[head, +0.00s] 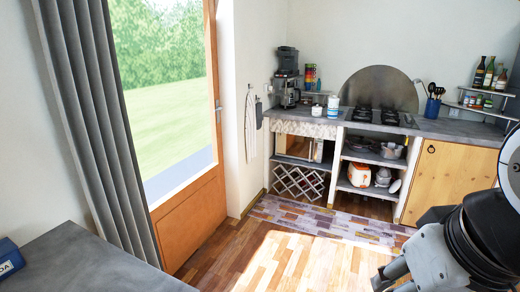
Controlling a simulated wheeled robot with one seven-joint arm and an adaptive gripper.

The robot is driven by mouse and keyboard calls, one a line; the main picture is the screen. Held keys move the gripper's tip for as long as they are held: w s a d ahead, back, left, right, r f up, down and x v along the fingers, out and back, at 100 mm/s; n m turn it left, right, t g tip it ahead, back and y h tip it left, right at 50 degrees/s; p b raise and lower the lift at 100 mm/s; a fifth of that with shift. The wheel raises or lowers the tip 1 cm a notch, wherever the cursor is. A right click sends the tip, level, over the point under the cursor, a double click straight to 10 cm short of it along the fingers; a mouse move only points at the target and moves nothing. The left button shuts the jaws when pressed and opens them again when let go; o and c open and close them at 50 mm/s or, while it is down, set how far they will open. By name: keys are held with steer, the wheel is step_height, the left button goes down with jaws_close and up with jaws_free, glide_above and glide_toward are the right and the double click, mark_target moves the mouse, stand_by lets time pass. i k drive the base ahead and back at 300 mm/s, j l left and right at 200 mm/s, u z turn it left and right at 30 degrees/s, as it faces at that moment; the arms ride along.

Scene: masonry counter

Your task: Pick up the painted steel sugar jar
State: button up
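The masonry counter (440,127) runs along the far wall, well away from me. On its left part stand a small white jar (317,110) and, just right of it, a taller white and blue canister (333,107). Either could be the painted steel sugar jar; they are too small to tell which. Both stand upright. My gripper (384,281) is at the lower right, close to the camera and far from the counter. Its fingers are partly cut off by the frame's lower edge, so whether it is open or shut is unclear.
A coffee maker (287,90) and stacked coloured cups (310,77) stand left of the jars. A hob (376,116) and a utensil pot (432,108) are to the right. A grey table (80,265) is at lower left. The wooden floor (290,262) between is clear.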

mark_target(314, 113)
steer(key=i, duration=3.95)
steer(key=i+l+u, duration=0.15)
steer(key=i, duration=1.1)
